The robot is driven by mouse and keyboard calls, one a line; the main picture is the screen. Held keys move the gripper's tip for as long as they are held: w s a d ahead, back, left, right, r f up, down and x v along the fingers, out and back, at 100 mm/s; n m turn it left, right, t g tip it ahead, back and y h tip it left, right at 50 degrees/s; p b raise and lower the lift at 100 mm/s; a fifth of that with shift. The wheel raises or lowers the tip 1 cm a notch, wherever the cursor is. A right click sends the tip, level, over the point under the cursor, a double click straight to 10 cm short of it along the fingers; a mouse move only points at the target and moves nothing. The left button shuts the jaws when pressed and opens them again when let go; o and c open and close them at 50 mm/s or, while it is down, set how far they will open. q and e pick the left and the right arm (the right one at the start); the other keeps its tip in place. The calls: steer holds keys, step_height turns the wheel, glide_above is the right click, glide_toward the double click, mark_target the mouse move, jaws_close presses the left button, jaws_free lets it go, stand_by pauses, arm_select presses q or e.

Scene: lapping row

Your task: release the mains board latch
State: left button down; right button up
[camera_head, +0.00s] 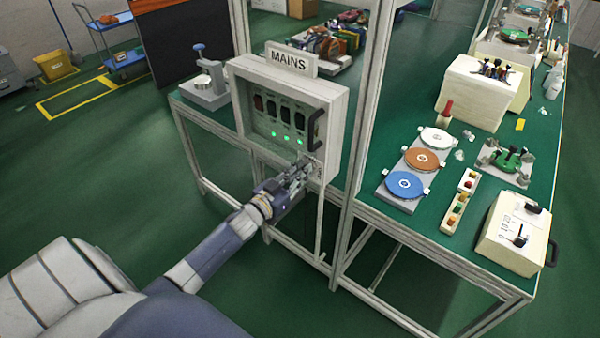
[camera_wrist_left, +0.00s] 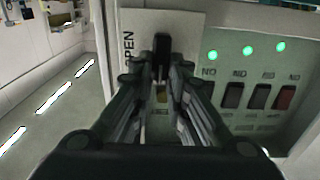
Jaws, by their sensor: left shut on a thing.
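The mains board (camera_head: 241,101) is a pale framed box with a clear front and a MAINS sign (camera_head: 289,59) on top. Dark switches and several lit green lamps show through its front. My left gripper (camera_head: 305,166) is at the lower right corner of the board. In the left wrist view the latch (camera_wrist_left: 161,47) is a dark upright lever on a pale plate (camera_wrist_left: 187,33) with partly hidden OPEN lettering. The fingers are shut on the latch and hide its lower part. The door looks shut. My right gripper is out of view.
A black door handle (camera_head: 316,130) stands out just above my left gripper. A metal frame post (camera_head: 362,110) rises close to the right of the board. The green bench (camera_head: 470,225) at right holds coloured discs and a pale control box (camera_head: 516,235).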

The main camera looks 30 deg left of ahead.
arm_select(q)
steer(key=m, duration=0.2)
steer(key=m+b, duration=0.1)
steer(key=m, duration=0.2)
steer(key=d+m+b, duration=0.1)
steer(key=m, duration=0.2)
steer(key=shift+d+f, duration=0.1)
steer(key=shift+f, duration=0.2)
steer(key=m, duration=0.1)
steer(key=m+b, duration=0.1)
steer(key=m, duration=0.3)
steer(key=shift+d+f+b, duration=0.2)
steer(key=shift+f+b, duration=0.15)
steer(key=m, duration=0.1)
steer(key=m+b, duration=0.1)
steer(key=m, duration=0.1)
steer(key=m+b, duration=0.1)
steer(key=shift+d+f+m, duration=0.1)
steer(key=shift+f+m, duration=0.2)
steer(key=shift+m, duration=0.1)
steer(key=c, duration=1.6)
jaws_free()
steer(key=shift+o, duration=0.2)
steer(key=shift+s, duration=0.15)
